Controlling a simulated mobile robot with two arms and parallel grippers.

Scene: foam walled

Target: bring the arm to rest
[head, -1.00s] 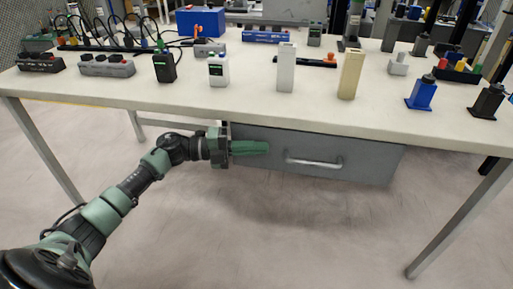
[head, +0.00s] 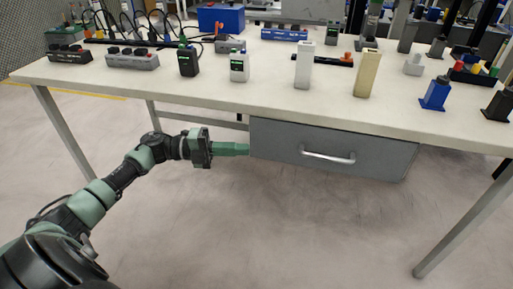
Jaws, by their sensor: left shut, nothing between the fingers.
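My left gripper (head: 235,149) is shut and empty. It points right, below the table's front edge, with its fingertips at the left end of the grey drawer (head: 280,142). I cannot tell whether the tips touch the drawer or are apart from it. My left arm (head: 120,176) comes in from the lower left, stretched out in front of the table. My right gripper is not in view.
The white table (head: 215,97) bears several small devices, a blue box (head: 221,19), a white block (head: 304,66) and a beige block (head: 367,74). The drawer has a metal handle (head: 328,155). The floor (head: 270,230) in front is clear.

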